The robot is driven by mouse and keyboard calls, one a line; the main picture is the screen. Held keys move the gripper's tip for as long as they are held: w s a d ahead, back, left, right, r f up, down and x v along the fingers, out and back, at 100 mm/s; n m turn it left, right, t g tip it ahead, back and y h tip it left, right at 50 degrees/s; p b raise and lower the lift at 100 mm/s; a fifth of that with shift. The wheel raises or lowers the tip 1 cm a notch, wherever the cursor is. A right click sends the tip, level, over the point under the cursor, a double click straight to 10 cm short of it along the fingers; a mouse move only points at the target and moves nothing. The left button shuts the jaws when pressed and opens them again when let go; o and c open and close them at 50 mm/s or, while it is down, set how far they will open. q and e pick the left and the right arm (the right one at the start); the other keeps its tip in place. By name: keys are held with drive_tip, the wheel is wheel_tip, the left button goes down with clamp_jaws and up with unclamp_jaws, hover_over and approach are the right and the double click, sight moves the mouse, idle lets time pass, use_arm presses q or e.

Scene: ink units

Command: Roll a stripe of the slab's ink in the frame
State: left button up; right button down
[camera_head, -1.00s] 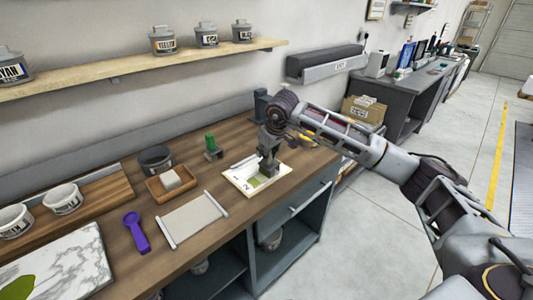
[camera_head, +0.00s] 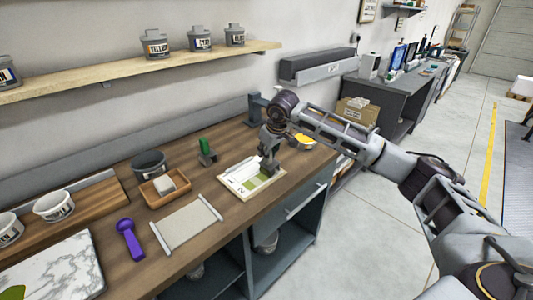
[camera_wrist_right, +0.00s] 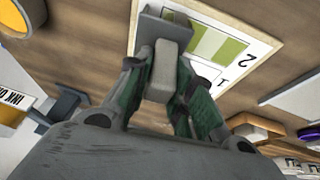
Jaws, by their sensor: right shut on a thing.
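The pale marble slab (camera_head: 62,262) lies at the lower left, with green ink (camera_head: 12,292) at the picture's edge. A white sheet with a printed frame (camera_head: 232,181) lies at the right part of the bench; the wrist view shows its numbers 1 and 2 (camera_wrist_right: 262,48). Green ink (camera_head: 256,182) marks the sheet, with wide green areas (camera_wrist_right: 228,50) beside a pale band. My right gripper (camera_head: 267,163) is over the sheet, shut on a tool with a pale handle (camera_wrist_right: 160,68) and grey head (camera_wrist_right: 168,32). Contact with the paper is unclear. My left gripper is out of view.
A purple tool (camera_head: 130,240), a grey-edged plate (camera_head: 186,222), a wooden tray (camera_head: 155,198), a dark bowl (camera_head: 149,162) and a green-handled item (camera_head: 206,148) stand left of the sheet. White tubs (camera_head: 54,205) sit at far left. A shelf (camera_head: 120,73) runs above.

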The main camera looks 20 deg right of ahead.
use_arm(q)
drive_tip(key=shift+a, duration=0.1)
use_arm(e)
drive_tip(key=shift+d, duration=0.1)
drive_tip(key=shift+d, duration=0.1)
drive_tip(key=shift+w+d, duration=0.25)
drive_tip(key=shift+d, duration=0.35)
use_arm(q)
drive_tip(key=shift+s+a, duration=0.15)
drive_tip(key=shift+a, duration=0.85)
use_arm(e)
drive_tip(key=shift+w+d+r, duration=0.1)
drive_tip(key=shift+w+d, duration=0.15)
drive_tip(key=shift+d, duration=0.35)
drive_tip(key=shift+a, duration=0.15)
drive_tip(key=shift+s+a, duration=0.3)
drive_tip(key=shift+a, duration=0.35)
drive_tip(key=shift+s+a, duration=0.25)
drive_tip(key=shift+a, duration=0.35)
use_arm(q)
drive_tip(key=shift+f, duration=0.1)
use_arm(e)
drive_tip(key=shift+f, duration=0.2)
